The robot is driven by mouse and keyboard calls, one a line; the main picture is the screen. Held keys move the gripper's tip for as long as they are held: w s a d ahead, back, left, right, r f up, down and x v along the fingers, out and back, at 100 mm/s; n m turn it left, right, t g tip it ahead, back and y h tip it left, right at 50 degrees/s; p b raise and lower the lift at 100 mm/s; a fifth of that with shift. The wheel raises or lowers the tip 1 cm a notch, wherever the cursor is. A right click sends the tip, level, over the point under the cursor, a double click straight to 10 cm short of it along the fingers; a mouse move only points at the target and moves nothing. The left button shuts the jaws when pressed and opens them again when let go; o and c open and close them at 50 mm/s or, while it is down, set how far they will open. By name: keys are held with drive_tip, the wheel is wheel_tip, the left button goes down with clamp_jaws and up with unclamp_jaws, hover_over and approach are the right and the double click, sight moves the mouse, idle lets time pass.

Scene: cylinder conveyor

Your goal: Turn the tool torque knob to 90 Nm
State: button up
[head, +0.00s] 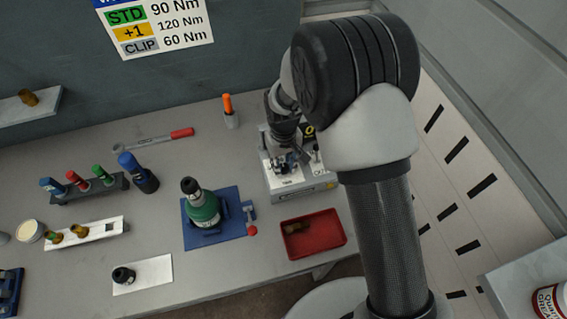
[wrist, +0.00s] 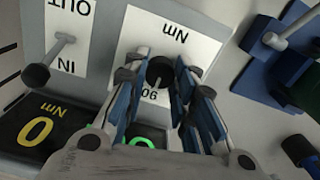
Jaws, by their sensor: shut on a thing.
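The tool torque knob (wrist: 160,71) is a dark round knob on a white dial plate (wrist: 196,48) marked "Nm" and an upside-down "90". My gripper (wrist: 159,66) is shut on the knob, one blue-padded finger on each side of it. The fingers hide much of the dial, and I cannot tell the knob's pointer setting. In the head view my gripper (head: 287,160) is over the grey torque unit (head: 302,187), and the knob is not clear there. A dark display (wrist: 38,133) shows a yellow "0" and "Nm"; a green figure beside it is mostly hidden.
An IN/OUT lever (wrist: 48,62) stands beside the dial. A red tray (head: 328,222) lies in front of the unit, and a blue fixture (head: 198,237) with a green-and-black part is to the left. A wall sign (head: 160,22) reads STD 90, +1 120, CLIP 60 Nm.

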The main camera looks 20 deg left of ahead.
sight(284, 167)
drive_tip(key=o, duration=1.1)
wheel_tip(284, 167, up, 12)
idle(0.5)
